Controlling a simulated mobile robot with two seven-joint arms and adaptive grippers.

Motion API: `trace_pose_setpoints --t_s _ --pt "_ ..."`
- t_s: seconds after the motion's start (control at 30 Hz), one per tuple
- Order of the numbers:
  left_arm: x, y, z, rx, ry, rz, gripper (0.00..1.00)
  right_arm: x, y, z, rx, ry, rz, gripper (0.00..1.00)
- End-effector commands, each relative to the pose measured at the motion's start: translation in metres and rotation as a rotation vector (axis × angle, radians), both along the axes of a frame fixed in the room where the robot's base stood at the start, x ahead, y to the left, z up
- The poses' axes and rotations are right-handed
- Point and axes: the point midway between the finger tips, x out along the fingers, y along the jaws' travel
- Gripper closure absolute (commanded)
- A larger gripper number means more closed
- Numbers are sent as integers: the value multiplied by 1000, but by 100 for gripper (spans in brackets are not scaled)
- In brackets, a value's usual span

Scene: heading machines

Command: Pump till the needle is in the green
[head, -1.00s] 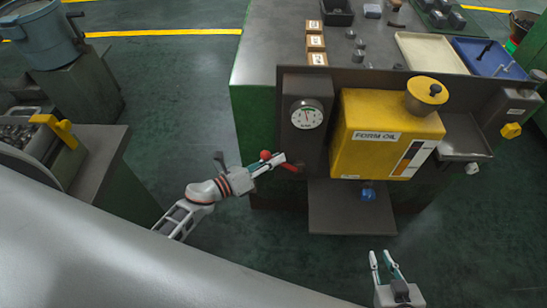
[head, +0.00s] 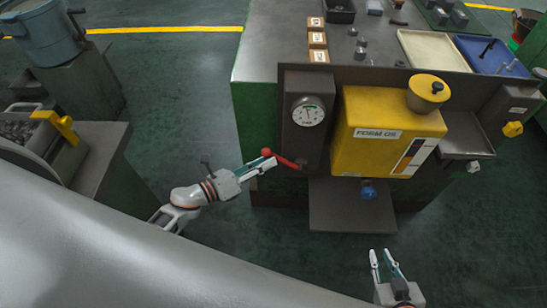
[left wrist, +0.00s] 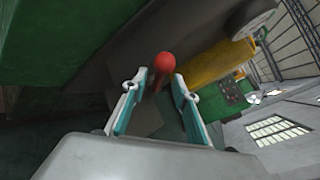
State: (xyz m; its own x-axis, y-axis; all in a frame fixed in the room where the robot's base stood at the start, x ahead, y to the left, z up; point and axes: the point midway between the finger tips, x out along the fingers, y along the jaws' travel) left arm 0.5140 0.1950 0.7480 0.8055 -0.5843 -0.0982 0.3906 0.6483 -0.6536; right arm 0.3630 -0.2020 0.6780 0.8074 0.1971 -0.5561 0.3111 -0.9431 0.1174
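The round white gauge (head: 308,111) sits on a dark panel, with a thin green band near the top of its dial. Its needle is too small to read surely. A red pump lever (head: 286,161) with a red ball knob (head: 267,152) sticks out to the left below the gauge. My left gripper (head: 272,163) is at the knob end, its fingers apart. In the left wrist view the knob (left wrist: 165,62) shows at the fingertips, between them in the picture; I see no clear grip. My right gripper (head: 384,254) is open and empty, low in the head view.
The yellow FORM OIL tank (head: 385,135) is right of the gauge, above a dark plate (head: 345,215) and a blue knob (head: 369,190). The bench behind (head: 270,45) holds trays and small parts. Open green floor (head: 185,100) lies to the left.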

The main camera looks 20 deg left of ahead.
Motion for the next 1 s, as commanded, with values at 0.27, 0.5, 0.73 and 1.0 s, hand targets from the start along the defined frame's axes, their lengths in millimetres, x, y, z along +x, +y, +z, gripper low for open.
trace_pose_setpoints --t_s 0.27,0.5,0.73,1.0 --pt "-44 31 5 1 1 -1 71 0 0 0 1 0 -1 82" --pt "-59 43 8 0 -1 -1 71 0 1 0 1 -1 0 82" --pt "-60 44 8 0 -2 -1 71 0 1 0 2 -1 -1 82" --pt "-52 41 10 -139 59 35 100 3 1 -1 3 -9 1 82"
